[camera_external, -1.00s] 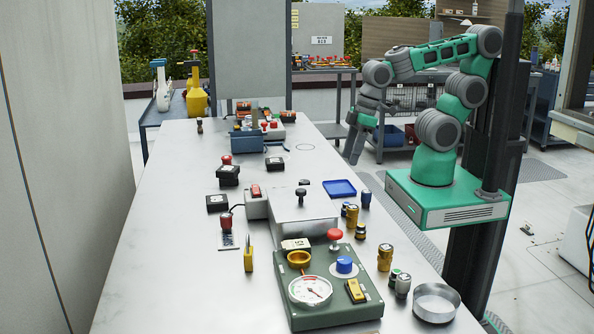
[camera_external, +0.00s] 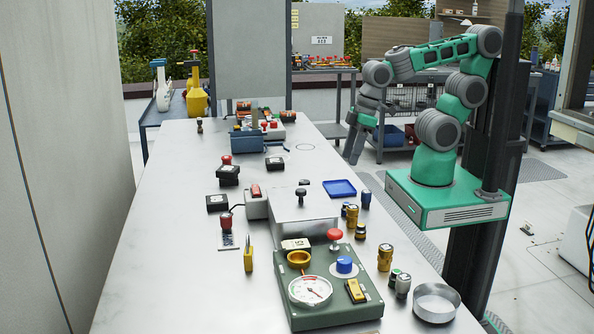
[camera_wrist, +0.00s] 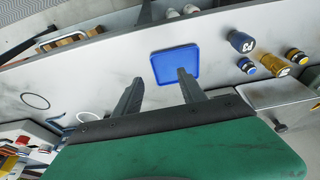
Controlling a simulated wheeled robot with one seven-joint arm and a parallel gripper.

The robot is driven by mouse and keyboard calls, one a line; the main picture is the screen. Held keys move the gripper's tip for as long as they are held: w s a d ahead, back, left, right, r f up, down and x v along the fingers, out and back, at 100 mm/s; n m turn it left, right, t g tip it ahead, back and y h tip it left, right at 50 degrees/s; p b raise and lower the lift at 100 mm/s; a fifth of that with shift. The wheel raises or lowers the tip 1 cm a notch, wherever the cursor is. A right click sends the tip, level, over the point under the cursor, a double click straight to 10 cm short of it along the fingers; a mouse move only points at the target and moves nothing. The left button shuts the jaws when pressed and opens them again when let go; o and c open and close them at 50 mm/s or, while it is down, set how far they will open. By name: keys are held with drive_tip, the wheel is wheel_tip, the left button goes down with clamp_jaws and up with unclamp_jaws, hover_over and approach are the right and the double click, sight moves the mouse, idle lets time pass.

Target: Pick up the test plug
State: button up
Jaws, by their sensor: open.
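Several small plug-like pieces stand by the table's right edge, and I cannot tell which one is the test plug. In the external view these include a blue one (camera_external: 366,200), a yellow one (camera_external: 352,217) and another yellow one (camera_external: 385,257). The wrist view shows a blue labelled piece (camera_wrist: 241,41) and a yellow labelled one (camera_wrist: 271,66) to the right of the blue tray.
A flat blue tray (camera_external: 340,189) lies near the table's right edge. A grey metal box (camera_external: 300,215) with a black knob and a green gauge panel (camera_external: 330,308) stand nearer the camera. A round metal dish (camera_external: 436,303) sits at the front right. The table's left side (camera_external: 150,255) is clear.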

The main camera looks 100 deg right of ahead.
sight(405, 274)
drive_tip(key=c, duration=0.4)
drive_tip(key=shift+o, duration=0.2)
